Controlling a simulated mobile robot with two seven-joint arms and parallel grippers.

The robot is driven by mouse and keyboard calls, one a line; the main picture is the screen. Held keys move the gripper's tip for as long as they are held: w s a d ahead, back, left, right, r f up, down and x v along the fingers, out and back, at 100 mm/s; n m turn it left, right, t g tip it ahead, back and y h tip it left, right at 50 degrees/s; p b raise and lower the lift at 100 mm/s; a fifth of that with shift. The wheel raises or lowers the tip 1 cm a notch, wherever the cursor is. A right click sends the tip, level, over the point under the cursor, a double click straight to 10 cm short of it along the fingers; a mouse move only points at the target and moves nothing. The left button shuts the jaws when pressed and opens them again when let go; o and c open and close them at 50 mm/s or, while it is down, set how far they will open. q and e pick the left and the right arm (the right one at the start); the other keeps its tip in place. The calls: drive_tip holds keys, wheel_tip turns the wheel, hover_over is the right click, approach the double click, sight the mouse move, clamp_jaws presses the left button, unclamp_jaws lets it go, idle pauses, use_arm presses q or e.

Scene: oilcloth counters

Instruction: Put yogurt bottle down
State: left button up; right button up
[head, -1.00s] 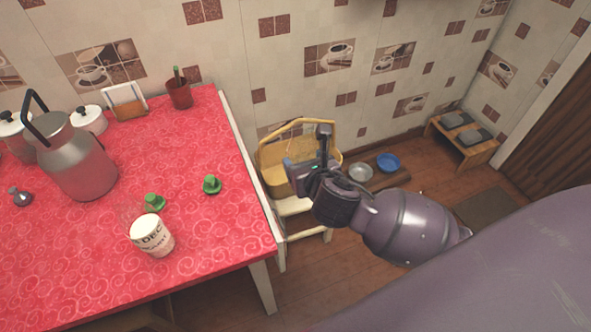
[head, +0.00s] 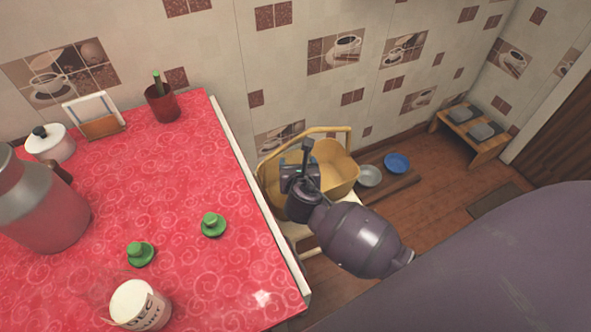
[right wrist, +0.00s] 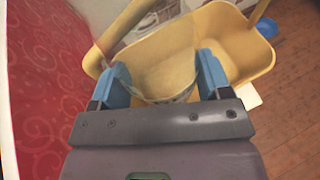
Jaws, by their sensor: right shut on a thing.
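My right gripper (head: 298,172) is over the yellow basket (head: 338,168) beside the red table. In the right wrist view, its blue fingers (right wrist: 163,80) are shut on a clear, see-through bottle (right wrist: 150,74), taken to be the yogurt bottle. The yellow basket (right wrist: 246,45) shows behind and through the bottle. I cannot tell whether the bottle touches the basket. In the head view the held bottle is hard to make out. Another clear container with a white lettered label (head: 140,305) is on the table. My left gripper is not in view.
The red-covered table (head: 180,190) also carries two green caps (head: 213,224) (head: 140,254), a metal can (head: 42,205), a white lidded pot (head: 50,142) and a dark red cup (head: 162,102). A grey bowl (head: 369,176) and a blue bowl (head: 397,163) are low to the right.

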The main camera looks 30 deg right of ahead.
drive_tip(key=f+b, duration=0.2)
drive_tip(key=f, duration=0.3)
drive_tip(key=f+b, duration=0.2)
drive_tip(key=f, duration=0.3)
drive_tip(key=shift+s+f, duration=0.2)
drive_tip(key=shift+f, duration=0.15)
drive_tip(key=w, duration=0.2)
drive_tip(key=w+d+r, duration=0.1)
drive_tip(key=shift+d, duration=0.1)
drive_tip(key=shift+w+d, duration=0.15)
drive_tip(key=shift+w, duration=0.2)
drive_tip(key=shift+w+d, duration=0.2)
drive_tip(key=shift+w, duration=0.1)
drive_tip(key=shift+w+d+r+b, duration=0.1)
drive_tip(key=shift+w+b, duration=0.2)
drive_tip(key=shift+b, duration=0.05)
drive_tip(key=w+f+b, duration=0.1)
drive_tip(key=w+d+f, duration=0.1)
drive_tip(key=shift+w+d+f+b, duration=0.2)
drive_tip(key=shift+w+f+b, duration=0.1)
drive_tip(key=shift+w+b, duration=0.1)
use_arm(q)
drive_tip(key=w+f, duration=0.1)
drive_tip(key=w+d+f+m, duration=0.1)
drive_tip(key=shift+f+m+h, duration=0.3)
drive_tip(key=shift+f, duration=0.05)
use_arm(e)
drive_tip(key=o, duration=1.2)
